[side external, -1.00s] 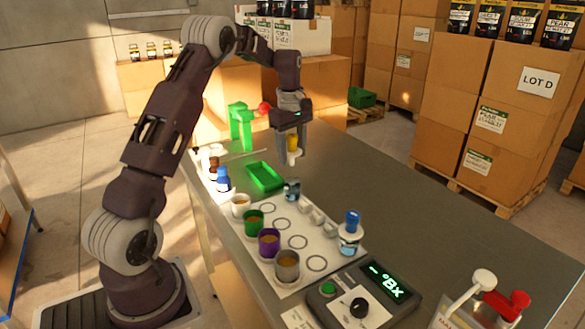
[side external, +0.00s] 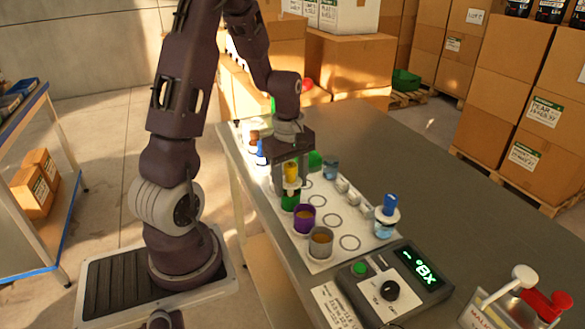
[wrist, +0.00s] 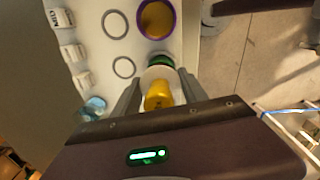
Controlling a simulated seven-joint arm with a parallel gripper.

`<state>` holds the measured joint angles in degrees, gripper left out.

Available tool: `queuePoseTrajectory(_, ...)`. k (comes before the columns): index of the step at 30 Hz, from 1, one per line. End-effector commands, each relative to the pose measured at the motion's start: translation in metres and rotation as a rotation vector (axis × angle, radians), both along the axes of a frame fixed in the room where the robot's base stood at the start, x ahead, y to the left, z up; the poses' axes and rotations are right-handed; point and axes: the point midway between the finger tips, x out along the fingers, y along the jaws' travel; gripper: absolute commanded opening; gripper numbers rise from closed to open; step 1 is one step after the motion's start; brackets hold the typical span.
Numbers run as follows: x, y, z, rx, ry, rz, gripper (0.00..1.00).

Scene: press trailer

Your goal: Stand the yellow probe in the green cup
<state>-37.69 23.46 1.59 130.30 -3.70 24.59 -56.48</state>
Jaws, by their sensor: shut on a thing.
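My gripper (side external: 291,172) is shut on the yellow probe (side external: 292,171), which is upright with a white collar below the yellow top. In the wrist view the probe (wrist: 158,96) sits between the two fingers. The green cup (side external: 289,202) stands on the white mat (side external: 318,262), directly under the probe. In the wrist view only a strip of the cup (wrist: 160,60) shows past the collar. The collar hides the cup's mouth, so I cannot tell how far the probe's lower end is inside.
A blue-topped bottle (side external: 387,217) stands right of printed rings. The meter (side external: 390,283) is at the front.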

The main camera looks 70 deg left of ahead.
Motion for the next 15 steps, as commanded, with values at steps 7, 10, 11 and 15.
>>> queuePoseTrajectory(7,-0.0002,-0.0003,-0.0127,-0.001,0.0,0.0,0.07)
queuePoseTrajectory(10,0.0,-0.0002,-0.0129,-0.001,-0.001,0.0,0.07)
queuePoseTrajectory(11,0.0,-0.0003,-0.0128,-0.001,0.0,0.0,0.07)
queuePoseTrajectory(15,0.0,-0.0002,-0.0127,-0.001,0.0,0.0,0.07)
